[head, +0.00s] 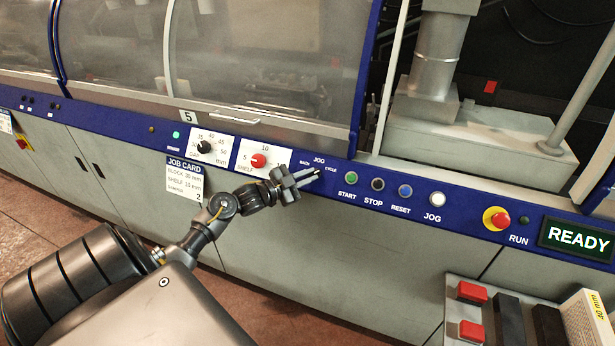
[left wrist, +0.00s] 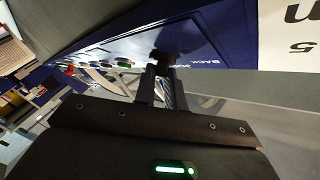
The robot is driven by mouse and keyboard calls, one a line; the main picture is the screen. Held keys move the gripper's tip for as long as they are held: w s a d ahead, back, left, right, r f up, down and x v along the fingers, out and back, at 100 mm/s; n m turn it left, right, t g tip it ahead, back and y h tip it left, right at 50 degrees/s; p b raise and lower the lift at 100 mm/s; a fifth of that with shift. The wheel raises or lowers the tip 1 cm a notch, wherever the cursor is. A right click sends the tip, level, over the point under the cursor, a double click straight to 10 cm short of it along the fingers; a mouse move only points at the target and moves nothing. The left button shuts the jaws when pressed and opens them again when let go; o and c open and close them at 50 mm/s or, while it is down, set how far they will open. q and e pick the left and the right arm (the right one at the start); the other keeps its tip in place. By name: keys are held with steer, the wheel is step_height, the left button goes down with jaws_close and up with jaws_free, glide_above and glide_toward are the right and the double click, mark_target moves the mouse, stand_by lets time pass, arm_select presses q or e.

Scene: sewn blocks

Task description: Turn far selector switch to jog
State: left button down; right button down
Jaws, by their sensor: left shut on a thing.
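The selector switch sits on the blue control strip under the labels BACK, JOG and CYCLE. In the head view my left gripper (head: 308,178) covers it. In the left wrist view the dark switch knob (left wrist: 163,60) shows between the fingertips of my left gripper (left wrist: 160,72), which is shut on it. The word BACK (left wrist: 204,62) is printed beside the knob. Which way the switch points is hidden by the fingers. The JOG label (head: 319,160) is readable above the gripper in the head view. My right gripper is not in view.
Right of the switch are the START button (head: 351,178), STOP button (head: 377,184), RESET button (head: 405,191) and white JOG button (head: 436,199). A red emergency button (head: 496,219) and a READY display (head: 577,238) follow. The red shelf knob (head: 258,160) is at left.

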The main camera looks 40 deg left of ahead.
arm_select(q)
steer(key=n+y, duration=0.4)
steer(key=d+n+t+y+p, duration=0.1)
steer(key=n+y, duration=0.2)
steer(key=n, duration=0.2)
steer(key=n+t+y, duration=0.1)
steer(key=n+y, duration=0.3)
steer(key=shift+d+f+n+y+p, duration=0.25)
steer(key=shift+n+y+p, duration=0.05)
steer(key=shift+n, duration=0.4)
steer(key=c, duration=1.5)
jaws_free()
steer(key=shift+o, duration=0.2)
